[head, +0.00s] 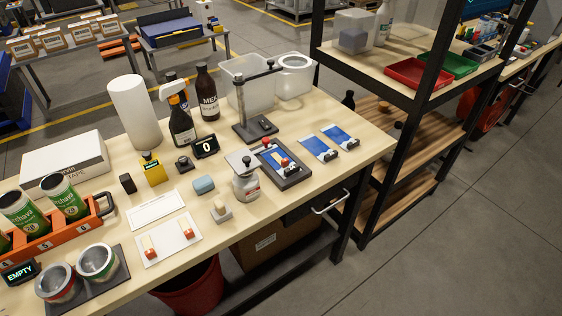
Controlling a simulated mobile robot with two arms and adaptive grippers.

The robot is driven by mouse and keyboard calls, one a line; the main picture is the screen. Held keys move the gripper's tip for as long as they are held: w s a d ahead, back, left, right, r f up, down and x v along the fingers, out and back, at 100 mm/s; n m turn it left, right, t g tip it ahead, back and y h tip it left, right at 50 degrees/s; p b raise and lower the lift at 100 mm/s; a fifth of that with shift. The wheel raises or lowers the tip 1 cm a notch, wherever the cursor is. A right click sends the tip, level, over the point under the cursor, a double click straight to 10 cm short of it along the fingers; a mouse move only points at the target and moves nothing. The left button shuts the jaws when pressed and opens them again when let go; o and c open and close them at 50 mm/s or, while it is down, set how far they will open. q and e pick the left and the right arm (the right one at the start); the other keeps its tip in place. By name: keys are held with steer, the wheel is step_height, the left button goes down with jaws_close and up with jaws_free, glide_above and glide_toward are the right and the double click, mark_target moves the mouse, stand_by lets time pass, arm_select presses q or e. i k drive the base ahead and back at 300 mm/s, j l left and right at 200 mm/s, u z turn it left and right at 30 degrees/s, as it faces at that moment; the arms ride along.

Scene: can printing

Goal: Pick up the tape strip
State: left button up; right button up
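A white sheet (167,250) lies near the front edge of the workbench. Two small cream strips with red ends, the left one (149,246) and the right one (187,229), lie on it; they may be tape strips, but I cannot tell for sure. Behind it lies another white card (145,213) with a pale rectangle on it. A white box (62,165) at the left is labelled TAPE. Neither of my grippers is in the head view.
Two open cans (97,262) on a dark mat, an orange can rack (75,230), a blue block (203,185), a small grey stand (221,209) and a white jar (246,183) surround the sheets. Bottles and a paper roll (134,112) stand behind. A dark clamp fixture (284,165) is to the right.

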mark_target(283, 163)
steer(key=l+u, duration=0.5)
steer(key=k+l+u, duration=0.15)
steer(key=l+u, duration=0.35)
steer(key=k+l+u, duration=0.2)
steer(key=l+u, duration=0.15)
steer(key=u, duration=0.15)
